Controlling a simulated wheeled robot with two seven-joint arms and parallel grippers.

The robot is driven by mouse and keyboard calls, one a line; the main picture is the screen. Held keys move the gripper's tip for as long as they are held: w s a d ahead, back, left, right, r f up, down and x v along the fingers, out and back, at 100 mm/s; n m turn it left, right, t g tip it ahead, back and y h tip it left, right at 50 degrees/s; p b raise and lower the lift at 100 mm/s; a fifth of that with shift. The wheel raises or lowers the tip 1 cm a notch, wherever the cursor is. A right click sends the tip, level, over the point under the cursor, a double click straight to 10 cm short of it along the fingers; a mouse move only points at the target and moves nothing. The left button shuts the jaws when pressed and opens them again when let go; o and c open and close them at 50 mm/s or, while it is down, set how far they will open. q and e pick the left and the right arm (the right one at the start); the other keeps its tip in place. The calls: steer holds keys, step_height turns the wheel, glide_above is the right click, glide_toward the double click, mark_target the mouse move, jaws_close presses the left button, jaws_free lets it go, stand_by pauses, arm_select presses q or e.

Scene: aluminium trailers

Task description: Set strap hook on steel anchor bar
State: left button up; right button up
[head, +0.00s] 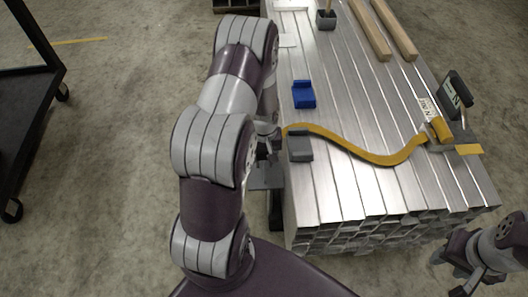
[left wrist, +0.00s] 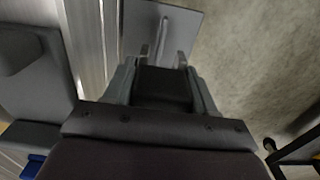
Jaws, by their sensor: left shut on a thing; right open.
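The yellow strap (head: 375,157) runs across the aluminium stack, from the ratchet (head: 440,132) at right to the stack's left edge. My left gripper (head: 268,143) is just beyond that edge, partly hidden by my arm. In the left wrist view, my left gripper (left wrist: 163,78) is shut on a dark piece, apparently the strap hook (left wrist: 163,88); its shape is mostly hidden. A thin steel bar (left wrist: 161,38) stands ahead on a grey plate (left wrist: 188,25); the plate (head: 262,180) also shows in the head view. Contact between hook and bar cannot be told. My right gripper (head: 450,275) is open and empty.
A grey block (head: 299,147) lies beside the strap at the left edge, with a blue block (head: 303,95) behind. Wooden battens (head: 372,32) and a dark cup (head: 326,19) are at the back. A black cart (head: 28,130) stands left; the floor between is clear.

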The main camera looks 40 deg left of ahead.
mark_target(264, 169)
arm_select(q)
steer(key=shift+f+b, duration=1.55)
steer(key=shift+f, duration=1.55)
steer(key=o, duration=1.2)
steer(key=shift+o, duration=0.2)
step_height(264, 169, up, 12)
steer(key=p, duration=0.5)
steer(key=shift+f, duration=0.15)
steer(key=shift+r+p, duration=0.35)
steer(key=shift+r, duration=0.15)
